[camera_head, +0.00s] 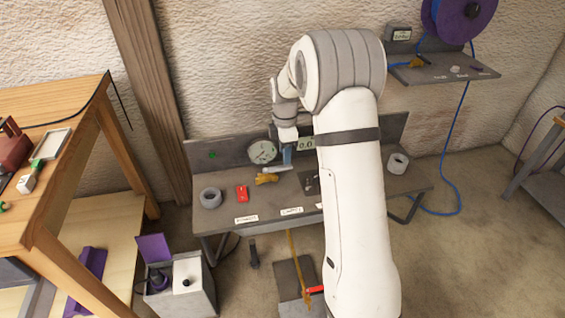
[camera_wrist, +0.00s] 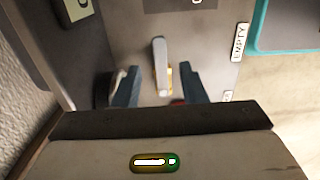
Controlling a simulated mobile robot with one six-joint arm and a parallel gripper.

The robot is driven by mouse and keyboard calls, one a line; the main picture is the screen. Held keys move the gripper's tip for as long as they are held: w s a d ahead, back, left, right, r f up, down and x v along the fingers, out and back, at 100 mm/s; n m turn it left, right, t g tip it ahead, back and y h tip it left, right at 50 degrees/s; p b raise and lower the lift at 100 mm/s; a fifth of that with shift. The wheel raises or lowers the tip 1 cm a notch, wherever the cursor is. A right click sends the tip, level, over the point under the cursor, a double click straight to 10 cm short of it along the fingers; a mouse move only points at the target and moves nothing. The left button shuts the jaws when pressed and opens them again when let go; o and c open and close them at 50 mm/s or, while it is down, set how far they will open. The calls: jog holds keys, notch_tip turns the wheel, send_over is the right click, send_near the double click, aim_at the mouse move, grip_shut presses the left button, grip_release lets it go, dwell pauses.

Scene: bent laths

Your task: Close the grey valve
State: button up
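A pale grey lever handle (camera_wrist: 160,52), which looks like the grey valve's, stands out from a dark panel in the wrist view, with a brass-coloured part beside its lower end. My gripper (camera_wrist: 158,76) is open, its two blue-grey fingers to either side of the handle in the picture. Gaps show on both sides, and no contact is visible. In the head view my gripper (camera_head: 288,156) is low over the back of the grey bench, partly hidden by my arm. A pale bar (camera_head: 277,169) lies just below it, perhaps the same handle.
The grey bench (camera_head: 225,223) holds a round gauge (camera_head: 262,152), a tape roll (camera_head: 210,198), a red object (camera_head: 242,193) and a yellow-brown item (camera_head: 266,179). An EMPTY label (camera_wrist: 240,42) is right of the handle. A wooden table (camera_head: 45,195) stands left.

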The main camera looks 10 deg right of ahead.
aim_at(278, 168)
notch_tip(278, 168, down, 4)
jog(key=shift+f, duration=0.15)
jog(key=shift+c, duration=0.4)
grip_shut()
